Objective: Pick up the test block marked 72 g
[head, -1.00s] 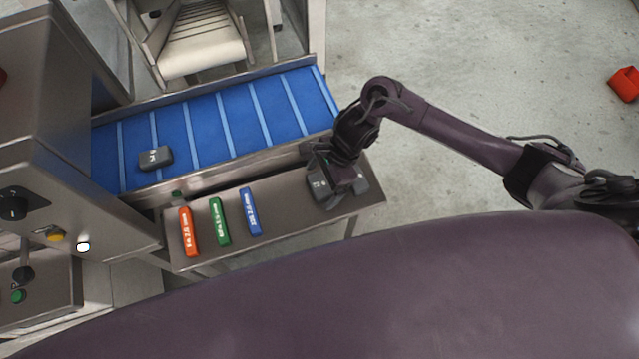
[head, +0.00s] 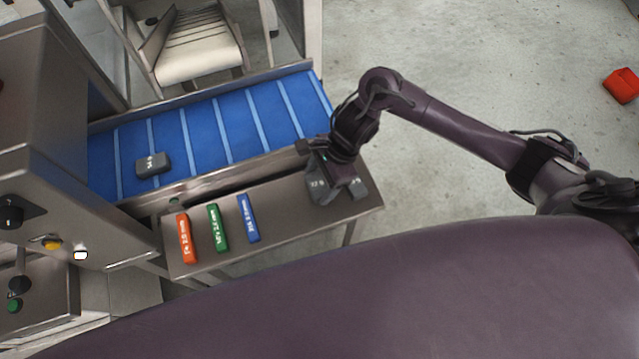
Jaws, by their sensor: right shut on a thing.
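The dark grey test block (head: 316,187), whose small label seems to read 72, is at the right end of the steel side table (head: 285,211). My right gripper (head: 335,172) comes down over it from above and is shut on it. The gripper hides part of the block, and I cannot tell clearly how far it is off the table. A second dark grey block (head: 359,188) stands close on its right, its label too small to read. Another grey block (head: 153,164) lies on the blue conveyor belt (head: 230,125). My left gripper is out of view.
Orange (head: 186,239), green (head: 218,229) and blue (head: 248,218) test sticks lie on the table left of the gripper. A steel machine cabinet (head: 45,150) with knobs and buttons stands at the left. A red bin (head: 622,85) is on the open floor at far right.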

